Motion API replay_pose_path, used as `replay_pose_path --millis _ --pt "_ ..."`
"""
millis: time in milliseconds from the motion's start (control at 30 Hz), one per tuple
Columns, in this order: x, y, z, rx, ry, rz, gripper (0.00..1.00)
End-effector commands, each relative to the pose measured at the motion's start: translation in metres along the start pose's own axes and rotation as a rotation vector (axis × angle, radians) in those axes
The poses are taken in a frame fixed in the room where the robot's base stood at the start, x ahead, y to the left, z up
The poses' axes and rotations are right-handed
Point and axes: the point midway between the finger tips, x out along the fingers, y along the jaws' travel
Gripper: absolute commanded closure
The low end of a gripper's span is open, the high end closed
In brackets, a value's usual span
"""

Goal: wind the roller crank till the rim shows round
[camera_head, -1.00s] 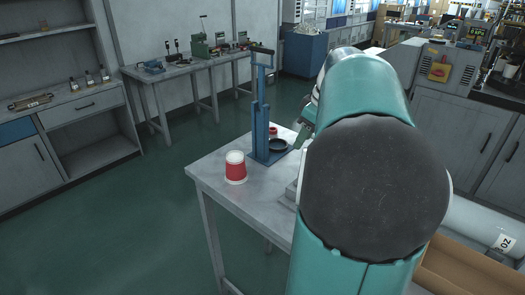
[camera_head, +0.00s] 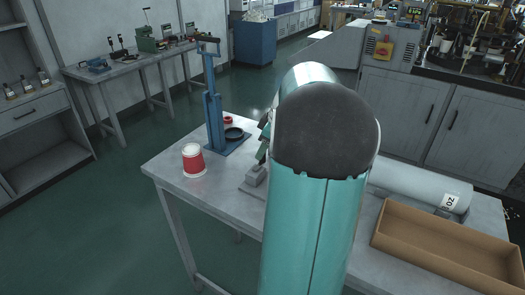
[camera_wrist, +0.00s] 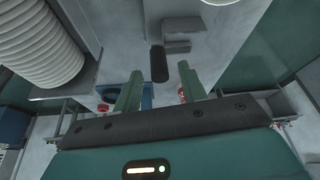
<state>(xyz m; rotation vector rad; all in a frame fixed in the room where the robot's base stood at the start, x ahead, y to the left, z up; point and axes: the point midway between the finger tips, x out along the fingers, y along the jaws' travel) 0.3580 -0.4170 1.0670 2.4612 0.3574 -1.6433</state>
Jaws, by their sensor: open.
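My gripper (camera_wrist: 160,85) is open, its two green fingers apart with nothing shut between them. A dark, rounded handle (camera_wrist: 158,63) lies ahead of the fingertips and between them in the wrist view. It is beside a grey stepped block (camera_wrist: 178,32), probably the roller's body. In the head view a small grey piece (camera_head: 252,180) shows on the table beside my arm; my arm hides the rest. I cannot tell whether a finger touches the handle. A red cup with a white rim (camera_head: 193,160) stands upright on the table, left of my arm. No rolling at its rim can be made out.
A blue press (camera_head: 213,115) with a dark ring (camera_head: 234,134) at its base stands behind the cup. A white cylinder (camera_head: 415,182) and an open cardboard box (camera_head: 450,245) lie on the right. A white ribbed cylinder (camera_wrist: 40,45) fills the wrist view's upper left. The table's front left is bare.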

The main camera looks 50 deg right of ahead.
Motion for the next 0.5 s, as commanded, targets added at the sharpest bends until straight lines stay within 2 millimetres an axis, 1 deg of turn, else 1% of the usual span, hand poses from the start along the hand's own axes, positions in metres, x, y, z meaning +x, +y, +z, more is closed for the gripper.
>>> replay_pose_path --millis 33,133,433,467,500 --pt "0.007 0.000 0.000 0.001 0.000 -0.004 0.59" --pt "0.014 0.000 0.000 0.000 0.000 -0.002 0.59" --pt "0.017 0.000 0.000 0.000 0.000 -0.001 0.59" --pt "0.017 0.000 0.000 0.000 0.000 -0.001 0.62" --pt "0.017 0.000 0.000 0.000 0.000 -0.001 0.70"
